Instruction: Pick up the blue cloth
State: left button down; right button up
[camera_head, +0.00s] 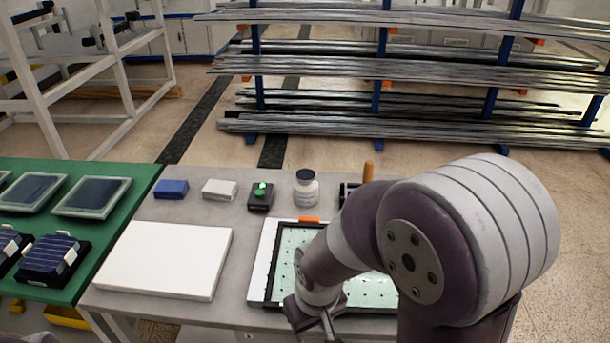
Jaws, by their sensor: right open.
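The blue cloth (171,189) is a small folded block lying flat on the grey table (190,208), near its far left corner. My right arm comes in from the right, and my right gripper (328,328) hangs low at the table's front edge, over the near side of the framed panel. It is well to the right of the blue cloth and nearer to me, touching nothing that I can make out. It is open; its fingertips are partly cut off by the bottom of the picture. My left gripper is not in view.
A white slab (166,260) lies in front. A framed panel (262,283) lies under my arm. A green table (112,235) adjoins left.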

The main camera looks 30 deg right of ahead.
aim_at(165, 189)
jog(key=i+j+u, duration=0.2)
jog(key=j+u, duration=0.25)
jog(key=i+j+u, duration=0.3)
jog(key=j+u, duration=0.15)
jog(key=i+j+u, duration=0.3)
jog(key=u, duration=0.15)
jog(key=i+j+u, duration=0.2)
jog(key=i+u, duration=0.25)
jog(key=i+z, duration=0.2)
jog(key=z, duration=0.3)
jog(key=i+z, duration=0.15)
jog(key=z, duration=0.35)
jog(key=i+j+z, duration=0.15)
jog(key=z, duration=0.35)
jog(key=i+z, duration=0.1)
jog(key=z, duration=0.4)
jog(key=i+z, duration=0.1)
jog(key=z, duration=0.35)
jog(key=i+j+z, duration=0.1)
jog(key=z, duration=0.4)
jog(key=j+z, duration=0.2)
jog(key=z, duration=0.3)
jog(key=i+j+z, duration=0.1)
jog(key=z, duration=0.35)
jog(key=j+z, duration=0.2)
jog(key=z, duration=0.3)
jog(key=j+z, duration=0.2)
jog(key=z, duration=0.3)
